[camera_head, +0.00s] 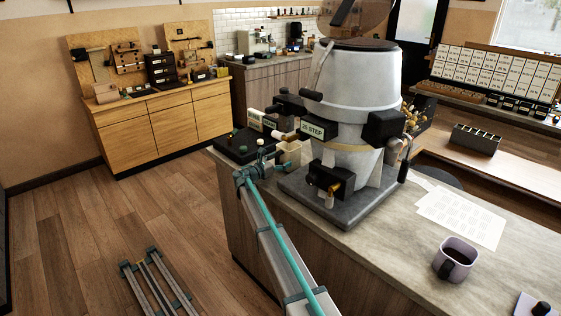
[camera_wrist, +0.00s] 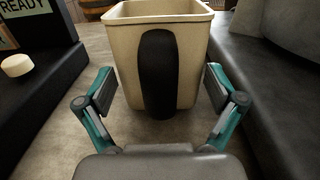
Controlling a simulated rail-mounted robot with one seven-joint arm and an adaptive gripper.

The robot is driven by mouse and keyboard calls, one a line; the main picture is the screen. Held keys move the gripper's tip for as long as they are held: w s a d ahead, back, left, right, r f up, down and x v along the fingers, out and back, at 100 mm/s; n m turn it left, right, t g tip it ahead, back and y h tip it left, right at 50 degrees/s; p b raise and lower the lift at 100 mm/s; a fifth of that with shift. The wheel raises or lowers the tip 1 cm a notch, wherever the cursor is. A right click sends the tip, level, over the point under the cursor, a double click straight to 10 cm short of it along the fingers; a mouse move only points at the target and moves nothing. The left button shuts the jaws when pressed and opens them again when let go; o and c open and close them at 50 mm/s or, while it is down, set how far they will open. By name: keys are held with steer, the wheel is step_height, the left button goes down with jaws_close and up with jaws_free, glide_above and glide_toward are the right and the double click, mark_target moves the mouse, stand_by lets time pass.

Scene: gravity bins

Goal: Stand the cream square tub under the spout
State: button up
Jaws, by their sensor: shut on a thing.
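The cream square tub (camera_wrist: 190,65) stands upright, its rim toward the top of the wrist view, with a black strip or handle on its near face. My gripper (camera_wrist: 160,88) has one finger at each side of the tub's near end and is shut on it. In the head view my gripper (camera_head: 256,170) is at the counter's left end, and part of the cream tub (camera_head: 296,151) shows behind it, beside the machine. The black spout (camera_head: 330,180) with a brass tip sits low on the front of the large grey dispenser (camera_head: 355,85), right of my gripper.
The dispenser stands on a dark base slab (camera_head: 325,208), right of the tub. A black box marked READY (camera_wrist: 35,55) with a cream knob is close on the left. A mug of dark contents (camera_head: 458,258) and printed sheets (camera_head: 462,215) lie farther right on the counter.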

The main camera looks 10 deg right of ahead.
steer(key=shift+f, duration=0.5)
steer(key=o, duration=1.3)
steer(key=shift+a, duration=0.1)
steer(key=v, duration=1.2)
